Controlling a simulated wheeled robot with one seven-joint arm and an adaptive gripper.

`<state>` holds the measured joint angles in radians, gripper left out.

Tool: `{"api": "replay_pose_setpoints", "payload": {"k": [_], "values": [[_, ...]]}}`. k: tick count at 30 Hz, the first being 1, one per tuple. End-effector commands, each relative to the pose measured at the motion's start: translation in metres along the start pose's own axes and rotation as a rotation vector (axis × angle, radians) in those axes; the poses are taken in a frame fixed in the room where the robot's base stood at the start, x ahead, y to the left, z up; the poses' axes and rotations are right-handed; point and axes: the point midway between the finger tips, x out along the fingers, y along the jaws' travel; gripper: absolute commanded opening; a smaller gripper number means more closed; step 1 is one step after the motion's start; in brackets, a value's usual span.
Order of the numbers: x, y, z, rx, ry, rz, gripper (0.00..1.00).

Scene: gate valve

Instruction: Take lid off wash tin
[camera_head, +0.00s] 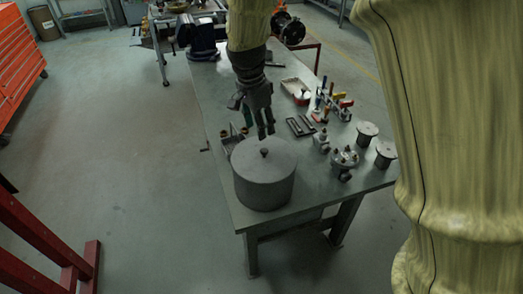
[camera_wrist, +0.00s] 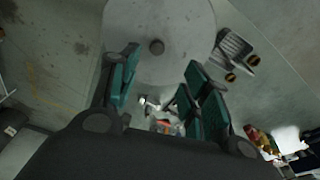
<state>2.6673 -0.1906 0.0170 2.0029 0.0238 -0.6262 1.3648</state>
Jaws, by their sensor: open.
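The wash tin (camera_head: 264,188) is a grey round tin standing on the metal bench near its front left corner. Its flat grey lid (camera_head: 282,157) is on top, with a small dark knob (camera_head: 264,152) in the middle. My gripper (camera_head: 266,132) is open and empty, pointing down just above and behind the lid. In the wrist view, the lid (camera_wrist: 185,25) fills the top middle and its knob (camera_wrist: 156,46) shows just ahead of my spread fingers (camera_wrist: 155,90). The fingers look apart from the knob.
The metal bench (camera_head: 226,209) carries valve parts (camera_head: 344,160), flanged pieces (camera_head: 367,133), dark bars (camera_head: 300,125) and colored-handled tools (camera_head: 335,103) to the tin's right. A blue vise (camera_head: 202,50) sits at the far end. Bench in front of the tin is narrow.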

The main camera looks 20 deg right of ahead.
Motion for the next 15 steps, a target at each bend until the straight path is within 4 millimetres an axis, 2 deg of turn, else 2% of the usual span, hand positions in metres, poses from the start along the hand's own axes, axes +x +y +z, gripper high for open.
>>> {"api": "replay_pose_setpoints", "payload": {"k": [9,15], "values": [[0.037,-0.002,0.004,-0.008,-0.001,0.001,0.47],[0.049,-0.001,0.003,-0.006,0.0,-0.001,0.47]]}}
